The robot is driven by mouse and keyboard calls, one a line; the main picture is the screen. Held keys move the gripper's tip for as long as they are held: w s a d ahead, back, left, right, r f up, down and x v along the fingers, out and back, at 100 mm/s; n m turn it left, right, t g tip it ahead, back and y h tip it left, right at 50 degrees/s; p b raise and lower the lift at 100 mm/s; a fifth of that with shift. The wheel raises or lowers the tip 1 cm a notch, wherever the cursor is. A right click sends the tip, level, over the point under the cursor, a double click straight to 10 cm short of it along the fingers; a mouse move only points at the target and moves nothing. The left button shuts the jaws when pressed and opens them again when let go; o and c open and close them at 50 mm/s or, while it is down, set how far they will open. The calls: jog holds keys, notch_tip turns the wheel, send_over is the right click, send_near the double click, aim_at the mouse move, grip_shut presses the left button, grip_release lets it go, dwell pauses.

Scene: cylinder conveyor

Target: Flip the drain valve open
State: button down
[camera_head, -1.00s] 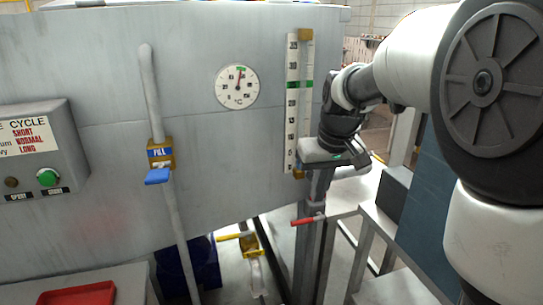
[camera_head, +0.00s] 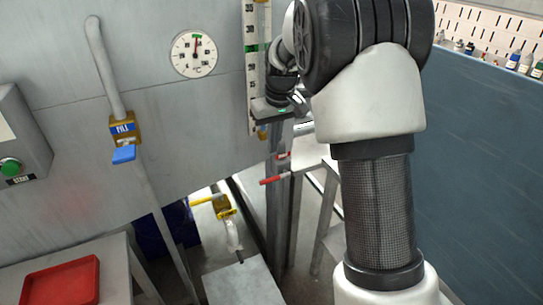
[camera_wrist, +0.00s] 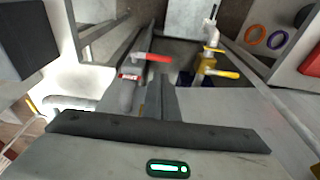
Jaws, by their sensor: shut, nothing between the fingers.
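A valve with a red lever (camera_head: 272,181) sits low by the tank's right end, below my gripper (camera_head: 276,110). It also shows in the wrist view as a red lever (camera_wrist: 154,58) sticking out sideways across a grey pipe. A small red and white label is beside it, too small to read; I take this for the drain valve. My gripper (camera_wrist: 161,90) is shut and empty in the wrist view. The fingertips appear close to the lever, to the right of the pipe; I cannot tell whether they touch. In the head view the arm partly hides the fingers.
A brass valve with a yellow handle (camera_head: 209,200) stands lower left, also seen in the wrist view (camera_wrist: 216,72). A steel post (camera_head: 281,215) stands close below my gripper.

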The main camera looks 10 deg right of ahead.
aim_at(269, 181)
jog(key=f, duration=0.4)
jog(key=w+f, duration=0.1)
jog(key=f, duration=0.3)
jog(key=w+f, duration=0.1)
jog(key=f, duration=0.3)
jog(key=shift+w+a+f, duration=0.25)
jog(key=shift+a+f, duration=0.1)
jog(key=shift+a+f+b, duration=0.1)
jog(key=shift+b, duration=0.25)
